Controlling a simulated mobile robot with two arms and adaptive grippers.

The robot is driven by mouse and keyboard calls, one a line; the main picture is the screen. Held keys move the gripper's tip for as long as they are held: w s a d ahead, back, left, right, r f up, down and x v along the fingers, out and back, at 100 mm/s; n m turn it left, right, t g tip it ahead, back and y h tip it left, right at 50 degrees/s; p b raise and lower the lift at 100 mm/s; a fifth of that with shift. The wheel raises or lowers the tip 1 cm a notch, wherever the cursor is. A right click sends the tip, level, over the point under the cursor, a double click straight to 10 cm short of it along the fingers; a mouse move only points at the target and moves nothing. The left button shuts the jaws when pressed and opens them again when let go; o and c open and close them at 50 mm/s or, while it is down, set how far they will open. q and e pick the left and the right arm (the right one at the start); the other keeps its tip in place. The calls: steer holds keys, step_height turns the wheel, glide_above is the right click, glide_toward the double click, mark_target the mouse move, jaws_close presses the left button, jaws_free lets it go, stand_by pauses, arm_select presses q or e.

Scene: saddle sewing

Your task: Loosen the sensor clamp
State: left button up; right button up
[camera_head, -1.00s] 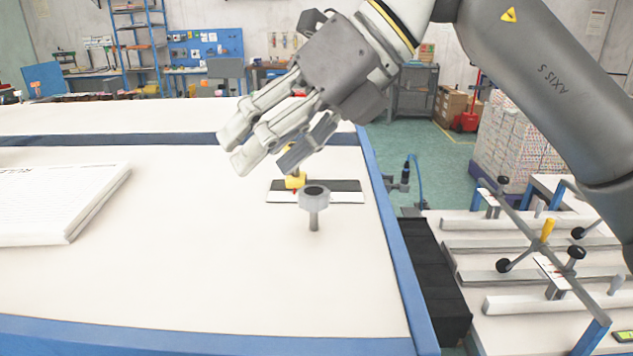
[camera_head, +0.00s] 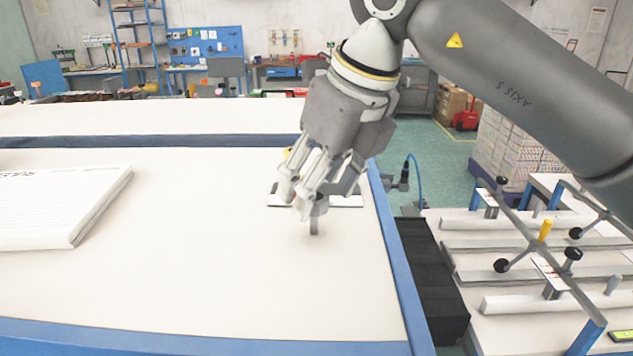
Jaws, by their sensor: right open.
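My right gripper (camera_head: 308,205) points down over the right part of the cream table, with its fingers open around or in front of a grey knob-headed post. The post's shaft (camera_head: 314,227) shows below the fingers; its round head is mostly hidden by them. I cannot tell whether the fingers touch it. Behind it lies a flat black-and-white plate (camera_head: 347,201), partly covered by the gripper. A small bit of a yellow part (camera_head: 287,153) shows beside the gripper. I cannot tell for sure which piece is the sensor clamp. My left gripper is not in view.
A thick white paper stack (camera_head: 62,205) lies at the left of the table. A blue edge rail (camera_head: 397,265) bounds the table on the right. Beyond it stands a fixture bench (camera_head: 520,300) with rails, black knobs and a yellow handle. The middle of the table is clear.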

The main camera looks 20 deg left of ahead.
steer(key=shift+w+a+f, duration=0.1)
steer(key=shift+a+f, duration=0.15)
steer(key=shift+f, duration=0.35)
steer(key=c, duration=1)
steer(key=shift+c, duration=0.2)
